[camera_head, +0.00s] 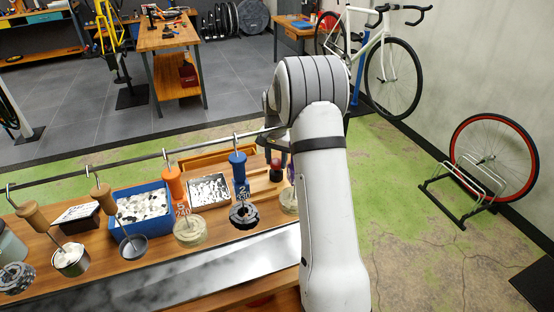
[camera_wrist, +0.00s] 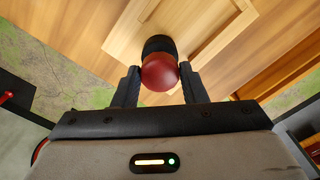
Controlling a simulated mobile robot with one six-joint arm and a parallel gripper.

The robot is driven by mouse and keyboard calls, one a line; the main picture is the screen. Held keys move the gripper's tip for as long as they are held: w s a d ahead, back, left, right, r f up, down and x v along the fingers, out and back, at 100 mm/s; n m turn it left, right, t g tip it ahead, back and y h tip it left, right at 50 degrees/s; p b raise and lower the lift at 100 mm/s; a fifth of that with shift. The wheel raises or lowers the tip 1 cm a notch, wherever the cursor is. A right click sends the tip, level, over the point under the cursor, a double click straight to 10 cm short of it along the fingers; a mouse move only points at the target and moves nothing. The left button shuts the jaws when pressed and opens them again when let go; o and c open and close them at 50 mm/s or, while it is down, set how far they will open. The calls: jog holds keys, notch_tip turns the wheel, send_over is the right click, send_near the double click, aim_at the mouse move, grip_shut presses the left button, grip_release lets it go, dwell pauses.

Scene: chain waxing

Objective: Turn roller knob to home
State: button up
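A round red knob (camera_wrist: 160,72) on a black collar shows in the wrist view, in front of a wooden surface. My gripper (camera_wrist: 160,78) has one dark finger on each side of the knob. Both fingertips appear to touch its sides, with no clear gap. In the head view a small dark red knob (camera_head: 276,171) shows left of my arm, at the right end of the wooden bench (camera_head: 100,262). My arm and its wrist partly hide that spot, so the gripper's fingers are hard to make out there.
A long metal rail (camera_head: 120,161) runs above the bench with several handled tools hanging from it. A blue bin (camera_head: 115,197), small cups and a metal tray (camera_head: 208,190) stand on the bench. A bicycle (camera_head: 385,70) and a red-rimmed wheel (camera_head: 535,170) stand at the right.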

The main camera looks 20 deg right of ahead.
aim_at(276, 161)
jog(key=o, duration=0.4)
jog(key=shift+r, duration=0.1)
notch_tip(276, 161, up, 8)
jog(key=shift+f+b, duration=0.15)
jog(key=shift+b, duration=0.55)
